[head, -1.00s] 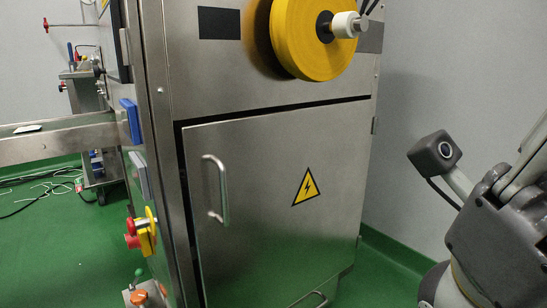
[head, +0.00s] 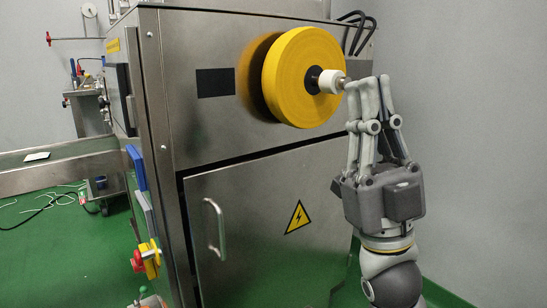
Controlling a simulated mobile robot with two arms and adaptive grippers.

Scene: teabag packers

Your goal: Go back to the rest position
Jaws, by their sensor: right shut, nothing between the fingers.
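My right gripper (head: 364,88) points upward at the right of the head view, in front of the machine's right edge and the grey wall. Its fingers are shut and hold nothing. The fingertips appear close to the white hub end (head: 331,82) of the yellow reel (head: 299,75); whether they touch it I cannot tell. The yellow reel is mounted on the upper front of the steel machine (head: 200,135).
The machine's lower door has a handle (head: 214,228) and a warning sign (head: 298,217). A red emergency button (head: 138,261) sticks out at its left corner. A conveyor (head: 62,168) runs off to the left. The green floor (head: 75,260) is clear at lower left, with cables (head: 45,201) farther back.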

